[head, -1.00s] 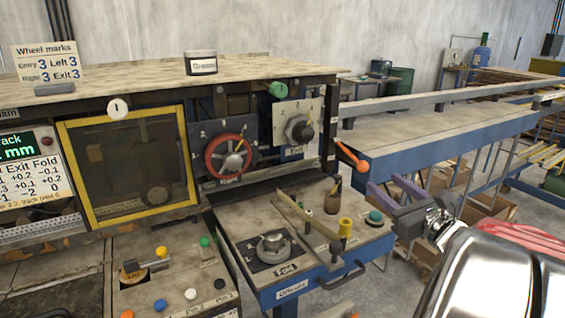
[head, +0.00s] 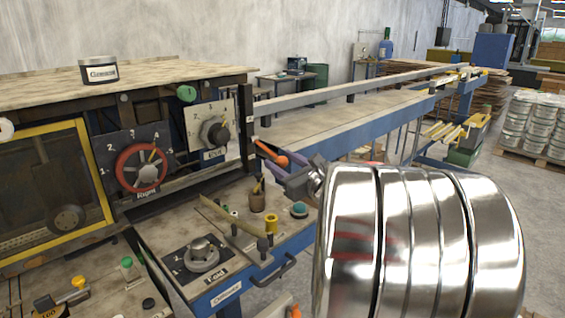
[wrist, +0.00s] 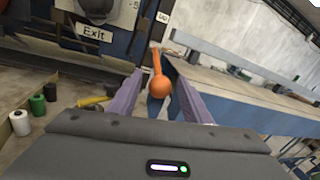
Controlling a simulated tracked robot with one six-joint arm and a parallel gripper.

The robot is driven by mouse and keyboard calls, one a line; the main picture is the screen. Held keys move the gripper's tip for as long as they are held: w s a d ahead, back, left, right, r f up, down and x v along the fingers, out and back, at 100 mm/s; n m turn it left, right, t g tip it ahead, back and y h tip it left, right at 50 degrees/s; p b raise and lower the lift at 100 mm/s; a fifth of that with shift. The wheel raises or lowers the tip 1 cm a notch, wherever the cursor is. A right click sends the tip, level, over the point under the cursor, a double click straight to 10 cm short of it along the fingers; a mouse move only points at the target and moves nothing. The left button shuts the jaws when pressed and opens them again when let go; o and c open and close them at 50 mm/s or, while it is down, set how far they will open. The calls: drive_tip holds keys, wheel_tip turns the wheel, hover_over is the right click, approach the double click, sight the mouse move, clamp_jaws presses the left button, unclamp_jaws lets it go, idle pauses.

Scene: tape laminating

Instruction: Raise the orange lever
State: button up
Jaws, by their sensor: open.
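The orange lever (head: 270,153) sticks out from the machine's right end post, with a round orange knob at its lower end. It slopes down to the right in the head view. In the wrist view the lever's knob (wrist: 160,86) is between the two purple fingers, with its shaft running up from it. My gripper (head: 266,158) is open around the knob. Gaps show on both sides of the knob in the wrist view, so the fingers do not appear to press on it. A small "Up" label (wrist: 163,17) sits above the lever.
The exit dial (head: 216,133) and the red right wheel (head: 142,167) are on the machine's front, left of the lever. A small control table (head: 225,225) with knobs is below. A long blue-edged bench (head: 340,125) runs off behind.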

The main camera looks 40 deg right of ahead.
clamp_jaws()
idle(0.5)
drive_tip(key=shift+d, duration=0.1)
